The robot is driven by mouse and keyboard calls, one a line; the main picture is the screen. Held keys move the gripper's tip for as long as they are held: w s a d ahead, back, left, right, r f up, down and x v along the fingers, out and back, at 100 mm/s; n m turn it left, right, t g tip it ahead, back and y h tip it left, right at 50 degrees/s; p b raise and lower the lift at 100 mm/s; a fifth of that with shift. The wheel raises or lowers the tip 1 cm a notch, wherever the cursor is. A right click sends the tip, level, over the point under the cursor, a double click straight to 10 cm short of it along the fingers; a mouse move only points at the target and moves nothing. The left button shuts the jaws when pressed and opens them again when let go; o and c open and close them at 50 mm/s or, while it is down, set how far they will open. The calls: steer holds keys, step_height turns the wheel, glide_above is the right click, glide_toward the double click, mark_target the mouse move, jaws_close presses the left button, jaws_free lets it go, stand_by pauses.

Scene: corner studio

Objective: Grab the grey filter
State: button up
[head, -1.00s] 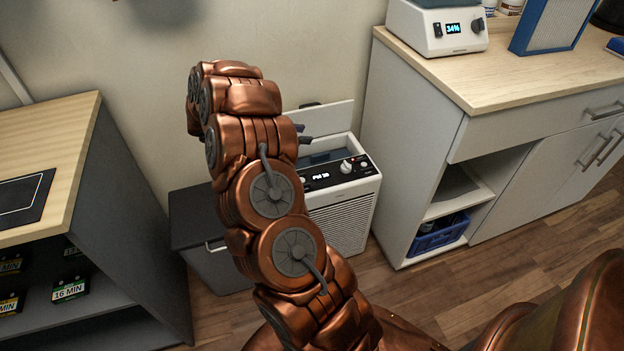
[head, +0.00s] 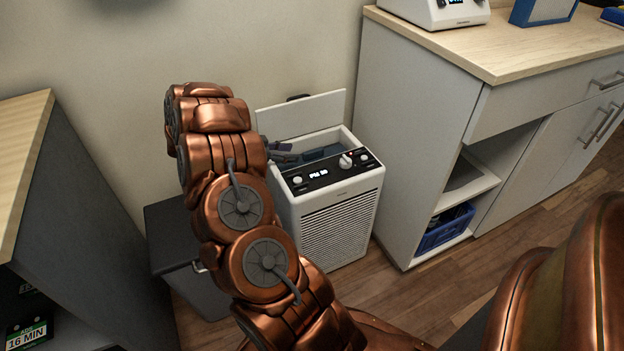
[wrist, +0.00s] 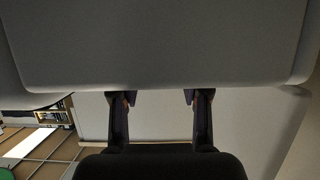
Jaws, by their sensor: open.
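A white air purifier (head: 340,228) stands on the floor with its top open and its lid (head: 305,117) raised at the back. A dark blue-grey piece (head: 322,152) shows inside the top opening. It may be the grey filter, but only a small part shows. My gripper (head: 287,152) is at the left side of the opening, partly hidden by my arm. In the wrist view my gripper (wrist: 157,97) is open, its two dark fingers apart with nothing between them. A broad pale grey panel (wrist: 160,45) fills the view beyond the fingertips.
A blue-framed filter (head: 540,11) and a white device (head: 437,10) stand on the right counter (head: 500,48). A blue crate (head: 444,230) sits on its low shelf. A dark grey bin (head: 190,262) is left of the purifier. Open floor lies in front.

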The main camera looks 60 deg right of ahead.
mark_target(304, 153)
steer(key=shift+b+x, duration=0.8)
steer(key=shift+x, duration=1.8)
jaws_close()
